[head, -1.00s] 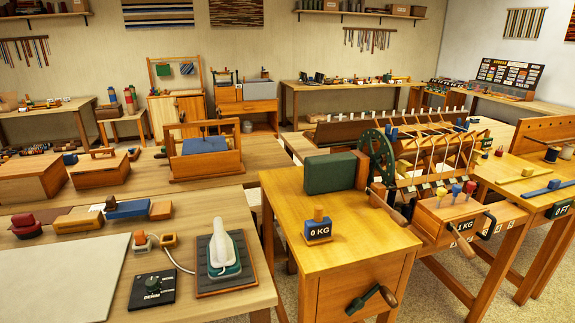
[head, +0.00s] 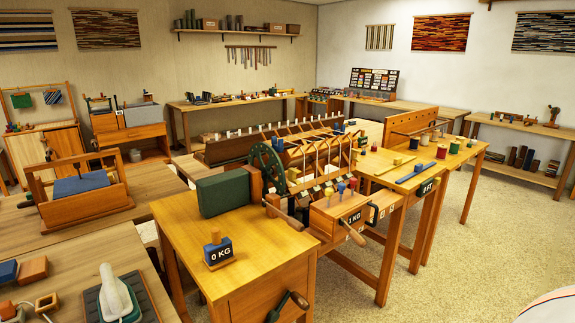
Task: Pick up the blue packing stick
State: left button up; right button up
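A long blue stick (head: 408,177), which looks like the blue packing stick, lies flat on the wooden table (head: 378,172) right of the loom (head: 318,160). It is small and far off in the head view. A shorter yellow stick (head: 397,164) lies beside it, to its left. Neither of my grippers shows in the head view, and nothing is touching the blue stick.
A bench with a 0 KG weight (head: 218,250) and a green block (head: 223,193) stands in front. Several coloured spools (head: 441,151) sit behind the blue stick. Open floor (head: 480,240) lies at the right.

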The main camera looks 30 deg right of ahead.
aim_at(418, 168)
jog(key=z, duration=1.05)
